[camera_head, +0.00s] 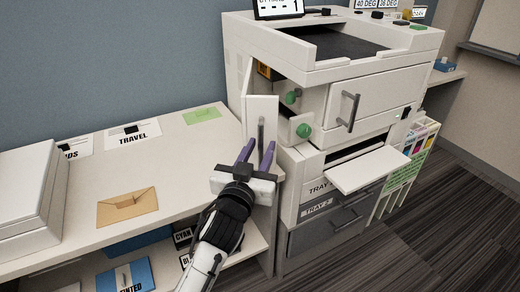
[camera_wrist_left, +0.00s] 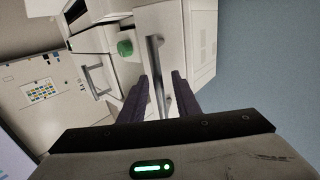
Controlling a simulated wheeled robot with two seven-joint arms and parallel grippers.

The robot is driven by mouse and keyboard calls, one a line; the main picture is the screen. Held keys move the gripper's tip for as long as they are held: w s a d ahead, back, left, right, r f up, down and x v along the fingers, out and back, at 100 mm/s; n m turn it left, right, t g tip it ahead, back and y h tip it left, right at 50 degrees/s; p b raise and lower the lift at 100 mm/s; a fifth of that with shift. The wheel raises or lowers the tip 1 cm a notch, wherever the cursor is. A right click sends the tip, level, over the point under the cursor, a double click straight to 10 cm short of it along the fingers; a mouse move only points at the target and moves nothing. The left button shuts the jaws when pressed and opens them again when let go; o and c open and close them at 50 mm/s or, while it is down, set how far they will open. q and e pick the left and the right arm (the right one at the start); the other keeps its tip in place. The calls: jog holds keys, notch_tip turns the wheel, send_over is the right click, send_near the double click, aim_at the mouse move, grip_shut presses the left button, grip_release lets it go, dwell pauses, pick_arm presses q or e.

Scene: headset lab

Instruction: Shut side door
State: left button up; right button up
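The side door (camera_head: 260,110) is a white panel on the left side of the white printer (camera_head: 345,90). It stands open, showing a cavity with green knobs (camera_head: 304,131). A grey bar handle (camera_head: 261,134) is on the door. My left gripper (camera_head: 256,152) is in front of the door with its purple fingers apart. In the left wrist view the handle (camera_wrist_left: 157,70) lies in line with the gap between the fingers (camera_wrist_left: 162,85); I see no clear contact. My right gripper is not in view.
A white table (camera_head: 80,190) to the left holds a brown envelope (camera_head: 127,206), a TRAVEL card (camera_head: 133,133) and a white box (camera_head: 30,195). The printer's output tray (camera_head: 368,170) juts out at right. A rack of coloured cartridges (camera_head: 408,165) stands beyond.

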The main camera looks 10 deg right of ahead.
pick_arm(q)
jog(key=p, duration=0.2)
send_near(266, 102)
jog(key=x, duration=0.4)
jog(key=shift+w+d+r, duration=0.1)
jog(key=shift+w+d, duration=0.05)
jog(key=shift+w, duration=0.1)
